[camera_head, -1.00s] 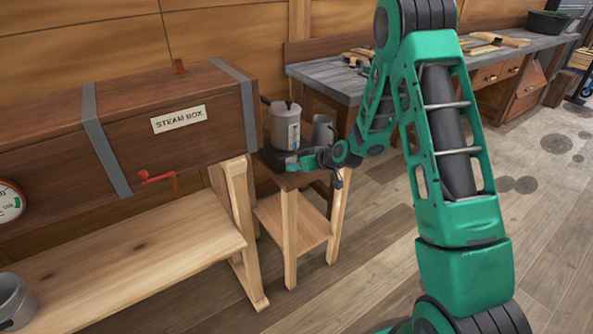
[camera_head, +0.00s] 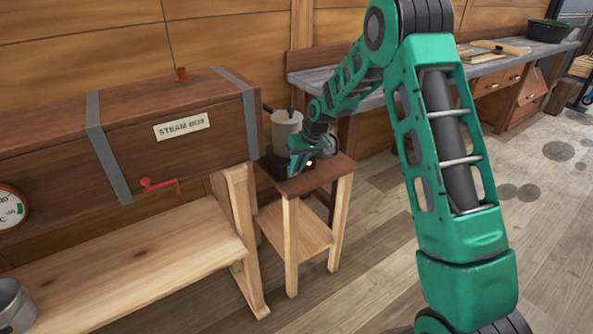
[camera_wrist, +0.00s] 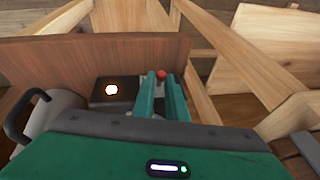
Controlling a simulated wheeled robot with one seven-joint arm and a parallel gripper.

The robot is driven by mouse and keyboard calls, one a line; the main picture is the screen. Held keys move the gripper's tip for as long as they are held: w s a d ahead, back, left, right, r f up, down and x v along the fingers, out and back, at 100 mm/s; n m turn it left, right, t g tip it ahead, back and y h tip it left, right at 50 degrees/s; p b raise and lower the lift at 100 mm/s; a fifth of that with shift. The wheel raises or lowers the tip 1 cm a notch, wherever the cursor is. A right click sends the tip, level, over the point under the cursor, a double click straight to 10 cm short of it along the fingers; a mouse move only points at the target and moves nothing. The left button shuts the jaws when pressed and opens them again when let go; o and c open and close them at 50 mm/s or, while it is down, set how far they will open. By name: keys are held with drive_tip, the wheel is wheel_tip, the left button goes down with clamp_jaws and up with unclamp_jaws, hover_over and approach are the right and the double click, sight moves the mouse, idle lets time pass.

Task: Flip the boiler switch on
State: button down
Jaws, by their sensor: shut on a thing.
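The boiler (camera_head: 286,128) is a grey-white pot on the small wooden stand, and my arm partly hides it in the head view. At its foot is a dark base (camera_wrist: 105,103) with a glowing white-orange light (camera_wrist: 111,90). The switch (camera_wrist: 161,75) shows as a red knob between my fingertips in the wrist view; the rest of it is hidden by the fingers. My gripper (camera_wrist: 161,79) is shut on the switch. In the head view my gripper (camera_head: 296,168) points down low at the front of the boiler, over the stand.
The wooden stand (camera_head: 318,178) has a lower shelf. Left of it is the long steam box (camera_head: 150,130) with a red handle (camera_head: 160,185), above a wooden bench (camera_head: 130,265). A workbench (camera_head: 365,98) stands behind. The floor at right is open.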

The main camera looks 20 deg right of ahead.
drive_tip(key=shift+w+d+r, duration=0.1)
drive_tip(key=shift+w+d, duration=0.05)
drive_tip(key=shift+d, duration=0.05)
drive_tip(key=c, duration=1.9)
unclamp_jaws()
drive_tip(key=shift+o, duration=0.2)
drive_tip(key=shift+a, duration=0.1)
drive_tip(key=v, duration=1)
drive_tip(key=shift+r, duration=0.3)
